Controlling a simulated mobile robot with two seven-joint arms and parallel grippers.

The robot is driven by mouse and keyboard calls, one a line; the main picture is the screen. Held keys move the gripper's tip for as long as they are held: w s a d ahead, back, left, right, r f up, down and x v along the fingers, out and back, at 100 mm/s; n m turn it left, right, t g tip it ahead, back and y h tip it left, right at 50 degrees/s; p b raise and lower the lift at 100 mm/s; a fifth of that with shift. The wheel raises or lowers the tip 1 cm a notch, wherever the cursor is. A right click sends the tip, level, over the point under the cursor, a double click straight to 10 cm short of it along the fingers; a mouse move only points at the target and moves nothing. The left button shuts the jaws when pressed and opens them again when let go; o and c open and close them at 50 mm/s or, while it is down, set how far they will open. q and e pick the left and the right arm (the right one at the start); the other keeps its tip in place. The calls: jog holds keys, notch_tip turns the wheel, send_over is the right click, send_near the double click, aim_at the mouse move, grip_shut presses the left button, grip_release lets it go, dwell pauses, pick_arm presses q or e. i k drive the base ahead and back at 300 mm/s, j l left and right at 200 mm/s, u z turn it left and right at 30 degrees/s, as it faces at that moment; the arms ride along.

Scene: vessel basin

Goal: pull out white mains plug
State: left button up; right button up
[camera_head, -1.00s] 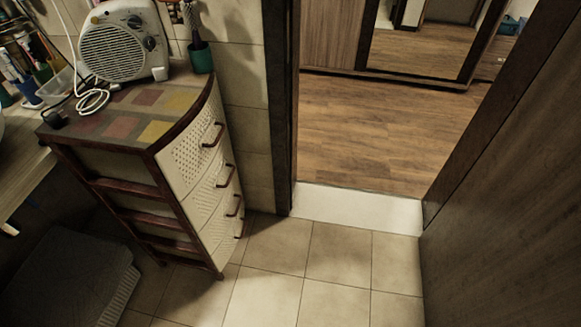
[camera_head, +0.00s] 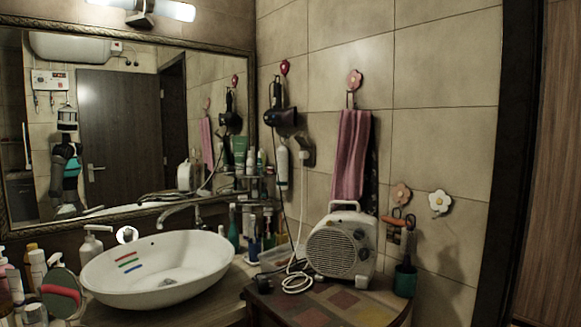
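A white mains plug (camera_head: 303,155) sits at a dark wall socket (camera_head: 310,146) on the tiled wall, right of the mirror. It is small in the view, so how deeply it is seated cannot be told. A white cable (camera_head: 301,215) hangs from it towards the white fan heater (camera_head: 341,248) and lies in a coil beside the heater. A dark cable also runs down the wall nearby. Neither of my grippers shows directly in the head view.
The heater stands on a patterned cabinet top (camera_head: 325,302), with a dark plug-like object (camera_head: 264,286) near its left corner. A white basin (camera_head: 158,268) and bottles are at left. A hair dryer (camera_head: 281,117) and a pink towel (camera_head: 350,155) hang beside the socket. My reflection shows in the mirror (camera_head: 130,150).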

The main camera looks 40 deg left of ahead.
aim_at(303, 155)
jog(key=k+j+u, duration=0.15)
jog(key=u, duration=0.85)
jog(key=i+j+u, duration=0.3)
jog(key=i, duration=0.25)
jog(key=i+j+u, duration=0.35)
jog(key=i, duration=0.25)
jog(key=i+u, duration=0.3)
jog(key=i, duration=0.3)
